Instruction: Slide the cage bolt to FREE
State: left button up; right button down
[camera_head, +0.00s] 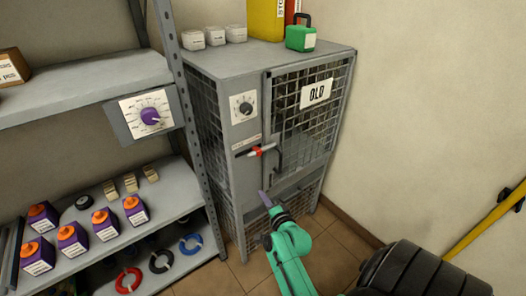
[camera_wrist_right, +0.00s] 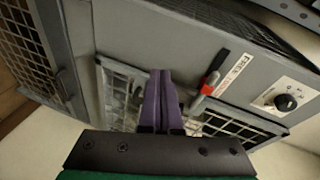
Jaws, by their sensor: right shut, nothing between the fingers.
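The grey mesh cage (camera_head: 232,185) stands against the back wall, its door shut under a sign reading OLD (camera_head: 316,93). The bolt's red handle (camera_head: 257,151) sits on the cage front, left of a dark door handle (camera_head: 279,157). In the right wrist view the red bolt handle (camera_wrist_right: 209,84) lies beside a label (camera_wrist_right: 236,75) that appears to read FREE. My right gripper (camera_head: 265,198), with purple fingers, is shut and empty, below the bolt and apart from it. In the right wrist view its fingers (camera_wrist_right: 158,95) are together, left of the handle. My left gripper is out of view.
A dial (camera_head: 242,106) is on the cage front above the bolt. A green case (camera_head: 301,35) and several white boxes stand on top. A yellow pole (camera_head: 490,221) is at the right.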

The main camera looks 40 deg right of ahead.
aim_at(256, 151)
jog(key=d+r+m+t+h, duration=0.1)
jog(key=d+r+m+h, duration=0.1)
jog(key=r, duration=0.7)
jog(key=d+m, duration=0.1)
jog(key=d, duration=0.1)
jog(key=shift+d+m+t, duration=0.35)
jog(key=shift+m+t, duration=0.05)
jog(key=shift+w+r, duration=0.1)
jog(key=shift+w, duration=0.1)
jog(key=x, duration=1)
jog(key=shift+s+d, duration=0.15)
jog(key=shift+d, duration=0.05)
